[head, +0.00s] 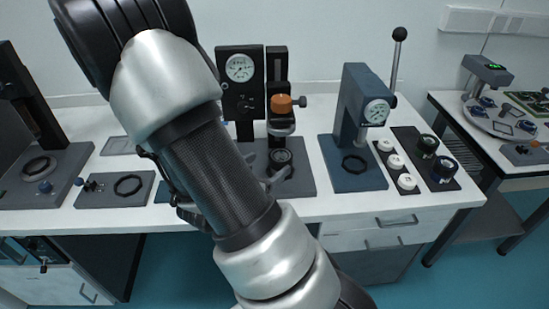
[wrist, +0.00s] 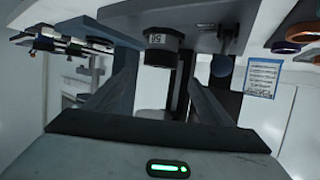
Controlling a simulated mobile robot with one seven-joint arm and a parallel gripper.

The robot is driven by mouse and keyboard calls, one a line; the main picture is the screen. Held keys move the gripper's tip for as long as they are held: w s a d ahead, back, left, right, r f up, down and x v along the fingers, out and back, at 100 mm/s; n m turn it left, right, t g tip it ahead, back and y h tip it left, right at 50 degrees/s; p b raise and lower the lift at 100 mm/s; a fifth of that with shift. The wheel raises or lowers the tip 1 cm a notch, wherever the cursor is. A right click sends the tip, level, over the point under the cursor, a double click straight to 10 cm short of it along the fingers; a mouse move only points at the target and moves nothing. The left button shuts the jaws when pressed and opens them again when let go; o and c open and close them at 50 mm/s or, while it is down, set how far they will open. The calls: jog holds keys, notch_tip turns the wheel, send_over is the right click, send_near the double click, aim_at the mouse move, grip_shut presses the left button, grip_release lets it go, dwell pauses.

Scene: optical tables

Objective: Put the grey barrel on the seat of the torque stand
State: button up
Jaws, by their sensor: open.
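A dark grey cylinder marked "50" (wrist: 161,46), which looks like the grey barrel, shows upside down in the wrist view on a grey plate (wrist: 205,14). My gripper (wrist: 162,76) is open, its fingers to either side of the view, with the cylinder ahead between them and no visible contact. In the head view a dark round piece (head: 281,156) sits on the middle stand's base, near my arm. The middle stand (head: 242,95) has a dial and an orange knob. A blue stand (head: 352,105) has a dial, a lever and a black ring seat (head: 355,164). I cannot tell which is the torque stand. My arm hides much.
A black tray with white round pieces (head: 395,162) and a tray of dark barrels (head: 428,158) stand right of the blue stand. A pad with a ring (head: 115,189) and another stand (head: 40,175) are left. A second table (head: 480,140) is at right.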

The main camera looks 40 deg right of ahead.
jog(key=w+a+r+n+t+y, duration=0.25)
jog(key=a+r+y, duration=0.3)
jog(key=a, duration=0.45)
jog(key=w+a+r+n+t+y, duration=0.1)
jog(key=w+a+r+n+y, duration=0.35)
jog(key=a, duration=0.55)
jog(key=s+a+r+n+g+y, duration=0.1)
jog(key=s+a+r+n+y, duration=0.2)
jog(key=s+a+r+y, duration=0.25)
jog(key=s+d+r+n+g+h, duration=0.1)
jog(key=s+d+r, duration=0.1)
jog(key=s, duration=0.5)
jog(key=s+d+r+n+g+h, duration=0.2)
jog(key=s+d, duration=0.2)
jog(key=s, duration=0.4)
jog(key=shift+d, duration=0.15)
jog(key=shift+s, duration=0.2)
